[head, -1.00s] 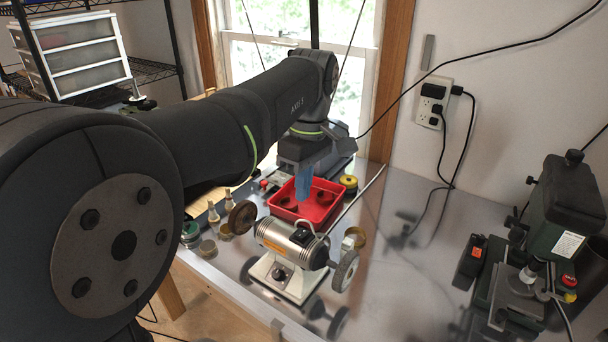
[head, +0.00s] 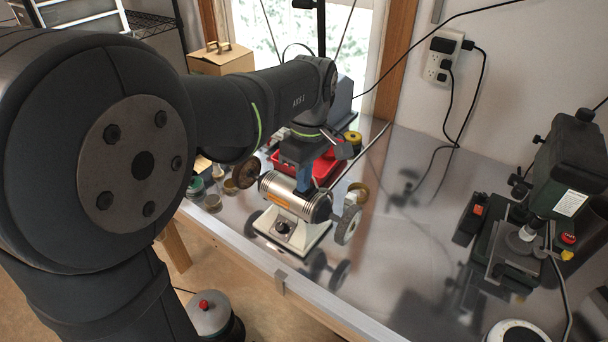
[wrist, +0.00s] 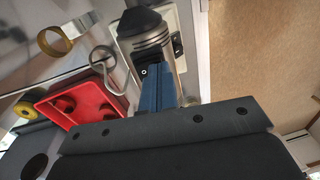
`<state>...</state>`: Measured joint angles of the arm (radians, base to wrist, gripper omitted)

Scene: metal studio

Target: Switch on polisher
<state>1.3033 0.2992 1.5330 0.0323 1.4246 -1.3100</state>
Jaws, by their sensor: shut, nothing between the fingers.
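The polisher (head: 282,199) stands on the metal bench. It has a silver motor with an orange label, a white base with a dark knob (head: 283,227), and a wheel at each end. My gripper (head: 304,188) points down with its blue fingers shut and empty, their tips at the top of the motor. In the wrist view the motor (wrist: 153,50) lies just beyond my fingers (wrist: 156,70). A black switch (wrist: 145,73) with a white mark shows right beside the fingertips, partly covered by them. I cannot tell whether they touch it, or its position.
A red tray (head: 323,170) sits right behind the polisher. Small jars (head: 212,202) stand to its left, and a brass ring (head: 358,190) lies to its right. A green drill press (head: 565,190) stands at the right. The bench between is mostly clear.

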